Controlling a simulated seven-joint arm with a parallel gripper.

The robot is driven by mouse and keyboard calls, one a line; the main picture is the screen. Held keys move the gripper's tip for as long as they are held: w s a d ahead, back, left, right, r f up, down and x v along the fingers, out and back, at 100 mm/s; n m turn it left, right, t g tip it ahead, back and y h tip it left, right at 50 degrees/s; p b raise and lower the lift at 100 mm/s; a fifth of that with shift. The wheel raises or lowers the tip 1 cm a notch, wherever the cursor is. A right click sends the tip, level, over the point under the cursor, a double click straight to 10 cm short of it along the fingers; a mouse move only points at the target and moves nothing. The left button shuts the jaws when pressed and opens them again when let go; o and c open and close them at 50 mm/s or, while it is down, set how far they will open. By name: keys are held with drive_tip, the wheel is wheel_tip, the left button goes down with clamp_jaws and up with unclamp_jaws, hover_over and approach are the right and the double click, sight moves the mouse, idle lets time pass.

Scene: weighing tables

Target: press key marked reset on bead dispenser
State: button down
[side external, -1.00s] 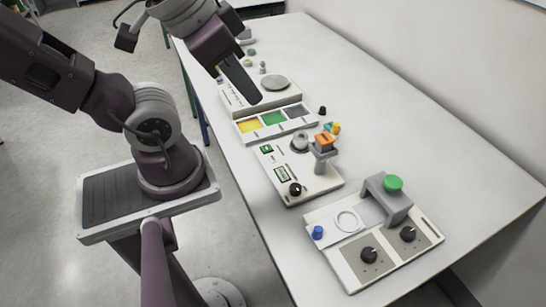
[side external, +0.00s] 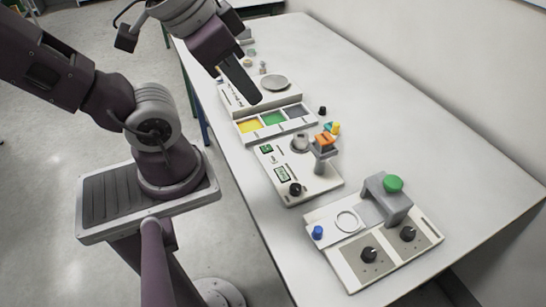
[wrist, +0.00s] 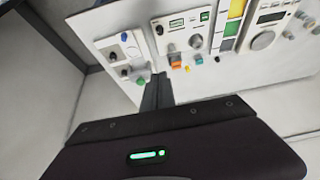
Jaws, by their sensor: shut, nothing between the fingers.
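No label reading reset is legible, and I cannot tell for sure which unit is the bead dispenser. One white unit (side external: 312,187) has a small green panel, a green display (side external: 283,174), a black knob (side external: 295,189), a grey round part and an orange block (side external: 325,140) on a post. The nearer unit (side external: 325,222) has a grey bridge with a green button (side external: 393,184), a ring, a blue knob (side external: 318,232) and two black dials. My gripper (side external: 257,99) is shut and empty, in the air over the far part of the table. Its fingers also show in the wrist view (wrist: 158,80).
A tray (side external: 243,139) with yellow, green and grey compartments lies beyond the orange-block unit. Behind it stands a scale with a round pan (side external: 274,82), partly hidden by my gripper. A small black knob-like piece (side external: 322,110) is nearby. The table's right side (side external: 400,120) is clear.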

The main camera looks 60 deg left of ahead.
drive_tip(key=n+g+h, duration=0.4)
drive_tip(key=n+h, duration=0.5)
drive_tip(key=n, duration=2)
hover_over(270, 156)
wheel_tip(270, 156, down, 20)
drive_tip(key=shift+w+f, duration=0.1)
drive_tip(key=shift+f, duration=0.05)
drive_tip(key=shift+f, duration=0.1)
drive_tip(key=shift+f, duration=4.3)
drive_tip(key=shift+f, duration=0.1)
